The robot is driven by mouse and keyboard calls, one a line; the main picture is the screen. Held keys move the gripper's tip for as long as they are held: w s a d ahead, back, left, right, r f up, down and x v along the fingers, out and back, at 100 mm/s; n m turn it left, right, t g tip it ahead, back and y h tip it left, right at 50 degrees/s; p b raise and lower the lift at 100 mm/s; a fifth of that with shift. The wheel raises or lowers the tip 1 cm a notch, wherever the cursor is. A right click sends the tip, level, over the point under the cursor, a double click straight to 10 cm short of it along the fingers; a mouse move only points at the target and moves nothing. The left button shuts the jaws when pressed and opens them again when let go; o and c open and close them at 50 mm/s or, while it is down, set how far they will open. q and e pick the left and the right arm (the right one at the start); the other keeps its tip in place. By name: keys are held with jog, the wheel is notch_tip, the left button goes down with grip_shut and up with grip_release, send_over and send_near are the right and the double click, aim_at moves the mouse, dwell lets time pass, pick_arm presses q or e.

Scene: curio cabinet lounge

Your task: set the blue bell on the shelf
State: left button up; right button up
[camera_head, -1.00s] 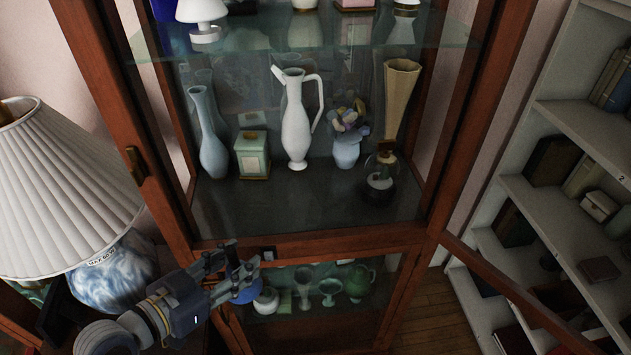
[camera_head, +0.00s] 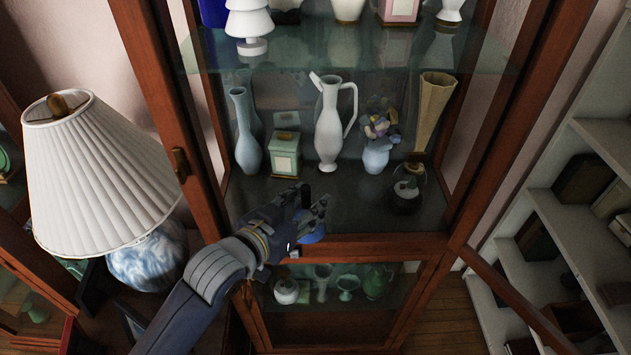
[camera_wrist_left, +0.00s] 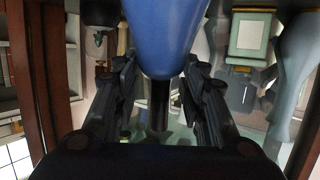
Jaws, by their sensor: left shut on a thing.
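The blue bell (camera_head: 313,237) is held in my left gripper (camera_head: 318,207). The gripper is shut on it at the front of the open cabinet, beside the front rail. In the left wrist view the blue bell (camera_wrist_left: 160,38) fills the top middle, with a dark stem running down between the fingers. The dark cabinet shelf (camera_head: 345,204) lies just behind the gripper, with bare room along its front. I cannot tell whether the bell is over the shelf or still in front of it. My right gripper is not in view.
On the shelf stand a blue vase (camera_head: 247,145), a green box (camera_head: 285,155), a white pitcher (camera_head: 329,130), a flower vase (camera_head: 376,155), a tan vase (camera_head: 432,110) and a dark glass-like piece (camera_head: 406,190). A glass shelf (camera_head: 350,58) is above. A lamp (camera_head: 95,180) stands left.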

pick_arm(q)
jog(key=w+f+p, duration=0.1)
jog(key=w, duration=0.2)
jog(key=w+f+p, duration=0.1)
jog(key=w, duration=0.2)
jog(key=w+d+f+p, duration=0.1)
jog(key=w+f, duration=0.1)
jog(key=w, duration=0.1)
jog(key=shift+w, duration=0.2)
jog(key=shift+f, duration=0.2)
jog(key=o, duration=1.4)
jog(key=shift+b+v, duration=1.1)
jog(key=shift+v, duration=4.95)
